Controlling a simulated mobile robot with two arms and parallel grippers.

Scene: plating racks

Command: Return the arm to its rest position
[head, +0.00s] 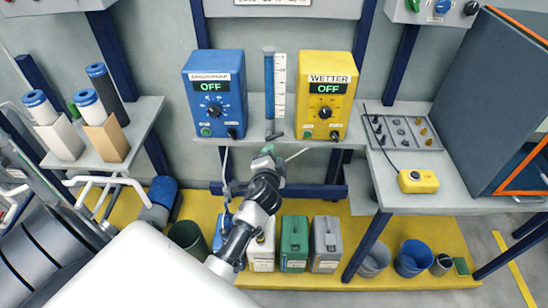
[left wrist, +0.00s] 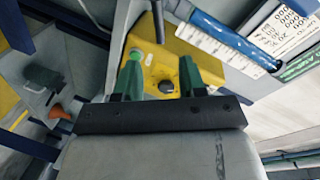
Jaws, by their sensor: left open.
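My left arm (head: 250,220) reaches up from the bottom of the head view toward the middle shelf. My left gripper (head: 267,150) is at its end, just below and in front of that shelf's edge, between the blue and yellow control boxes in the picture. In the left wrist view the gripper (left wrist: 160,75) has two green fingers set apart, with nothing held between them. The yellow WETTER box (head: 324,95) reads OFF, and a yellow box face with a green button (left wrist: 180,55) shows beyond the fingers. My right gripper is not in view.
The blue box (head: 214,94) reads OFF beside an upright blue tube (head: 269,85) and scale. Canisters (head: 294,243) and buckets (head: 413,258) stand on the yellow floor platform. A left shelf (head: 140,125) holds filter cartridges. The right bench (head: 445,180) carries a yellow button box (head: 418,181).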

